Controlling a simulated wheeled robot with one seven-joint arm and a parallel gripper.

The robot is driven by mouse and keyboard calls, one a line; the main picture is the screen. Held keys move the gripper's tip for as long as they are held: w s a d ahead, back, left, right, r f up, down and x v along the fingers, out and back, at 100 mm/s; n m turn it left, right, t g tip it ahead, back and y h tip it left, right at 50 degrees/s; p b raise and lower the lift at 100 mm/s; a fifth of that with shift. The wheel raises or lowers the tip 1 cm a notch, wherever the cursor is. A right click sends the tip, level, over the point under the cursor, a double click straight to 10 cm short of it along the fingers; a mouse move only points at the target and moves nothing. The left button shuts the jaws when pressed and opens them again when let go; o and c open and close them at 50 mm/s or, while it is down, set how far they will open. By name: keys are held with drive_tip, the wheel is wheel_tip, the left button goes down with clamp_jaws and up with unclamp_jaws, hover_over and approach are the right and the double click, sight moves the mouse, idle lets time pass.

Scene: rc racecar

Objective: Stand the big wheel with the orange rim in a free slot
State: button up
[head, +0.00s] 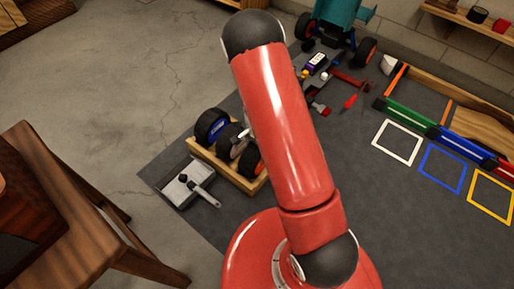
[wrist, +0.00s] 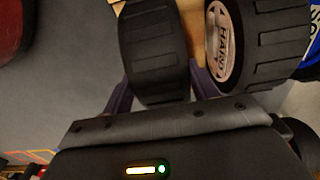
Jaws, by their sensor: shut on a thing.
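The big wheel with the orange rim (head: 257,164) is upright at the right end of the wooden rack (head: 197,149) in the head view, partly behind my arm. In the wrist view my gripper (wrist: 160,78) is shut on a black wheel (wrist: 153,45), one finger on each side of its tread. By its place in the row this is the orange-rimmed wheel, though its rim is turned away there. I cannot tell whether it rests fully in its slot. A grey-rimmed wheel (wrist: 225,50) stands close beside it, then a blue-rimmed wheel (head: 211,127) at the far end.
A grey tray (head: 178,194) with a tool lies in front of the rack. A wooden stool (head: 75,215) is at left. White (head: 397,142), blue and yellow outlined squares mark the mat at right. A teal car body (head: 340,18) stands at the back. The mat's middle is mostly clear.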

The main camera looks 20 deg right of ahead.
drive_tip(key=shift+f, duration=0.2)
drive_tip(key=o, duration=1.3)
